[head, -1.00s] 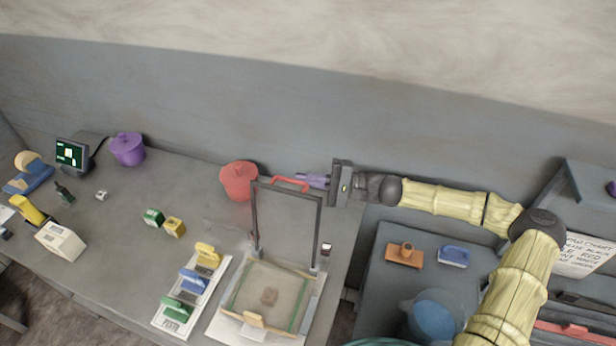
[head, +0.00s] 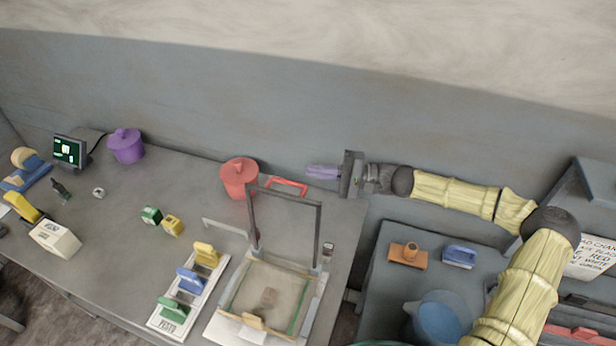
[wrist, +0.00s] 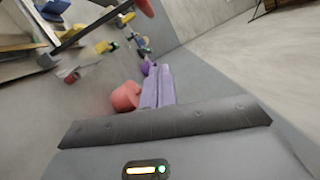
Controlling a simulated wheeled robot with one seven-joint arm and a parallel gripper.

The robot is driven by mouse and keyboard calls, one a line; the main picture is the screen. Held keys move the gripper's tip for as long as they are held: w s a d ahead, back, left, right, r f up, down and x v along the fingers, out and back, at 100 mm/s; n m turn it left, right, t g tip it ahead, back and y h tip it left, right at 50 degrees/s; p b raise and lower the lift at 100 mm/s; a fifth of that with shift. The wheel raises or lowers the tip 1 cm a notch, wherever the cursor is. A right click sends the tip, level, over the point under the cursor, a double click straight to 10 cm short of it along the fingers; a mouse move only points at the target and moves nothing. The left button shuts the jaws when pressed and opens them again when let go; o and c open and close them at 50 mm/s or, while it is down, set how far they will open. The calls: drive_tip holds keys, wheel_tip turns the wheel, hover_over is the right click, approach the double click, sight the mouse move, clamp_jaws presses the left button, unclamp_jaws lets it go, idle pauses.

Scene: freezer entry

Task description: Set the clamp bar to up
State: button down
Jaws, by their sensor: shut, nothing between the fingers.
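The clamp bar (head: 283,195) is a dark grey frame with two posts, standing upright over a tray-like base (head: 225,306) with a beige panel in the head view. A red handle (head: 287,184) shows at its top edge. In the wrist view, the bar (wrist: 92,27) crosses the upper left, with the red handle (wrist: 145,6) at the top edge. My gripper (head: 310,172) has purple fingers, shut and empty. It is just right of and above the handle in the head view, apart from it. The fingers (wrist: 155,88) also show in the wrist view.
A red pot (head: 239,180) stands left behind the frame, near the wall. A white board (head: 168,312) with yellow, blue and green handles lies left of the base. A lower grey surface to the right holds an orange block (head: 408,257) and a blue block (head: 459,257).

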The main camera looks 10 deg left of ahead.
drive_tip(key=d+b, duration=0.2)
drive_tip(key=d, duration=0.6)
drive_tip(key=shift+s, duration=0.25)
drive_tip(key=shift+d+f, duration=0.15)
drive_tip(key=shift+f, duration=0.05)
